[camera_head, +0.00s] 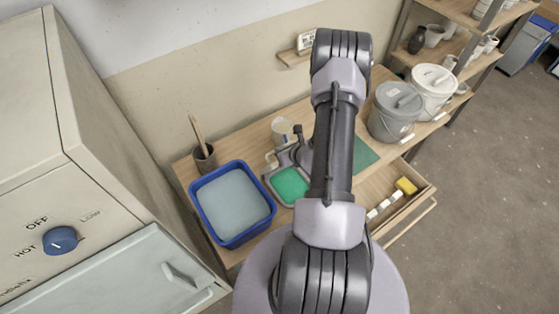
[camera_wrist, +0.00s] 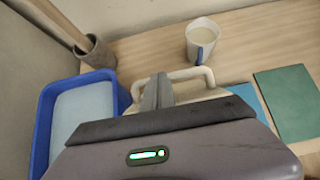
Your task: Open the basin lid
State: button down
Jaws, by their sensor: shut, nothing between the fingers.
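A small basin (camera_head: 290,186) with a pale grey rim and a green surface inside stands on the wooden table in the head view, right of the blue tub. A cream handle (camera_wrist: 205,73) on a pale part, seemingly its lid, shows in the wrist view behind my fingers. It also shows beside my gripper in the head view (camera_head: 271,158). My gripper (camera_wrist: 158,92) is shut and empty, with its fingers close in front of the handle. I cannot tell whether they touch it. My gripper and arm hide much of the lid and basin, so its tilt is unclear.
A blue tub (camera_head: 232,203) and a brush pot (camera_head: 204,158) stand at left. A mug (camera_head: 283,131) stands behind the handle. A green mat (camera_head: 364,155) lies at right, above an open drawer (camera_head: 400,204). Two lidded buckets (camera_head: 395,112) (camera_head: 433,92) stand farther right.

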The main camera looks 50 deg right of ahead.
jog(key=w+d+b, duration=0.2)
jog(key=w, duration=0.7)
jog(key=shift+w+d+b, duration=0.2)
jog(key=shift+d+b, duration=0.05)
jog(key=shift+b, duration=0.1)
jog(key=shift+r, duration=0.1)
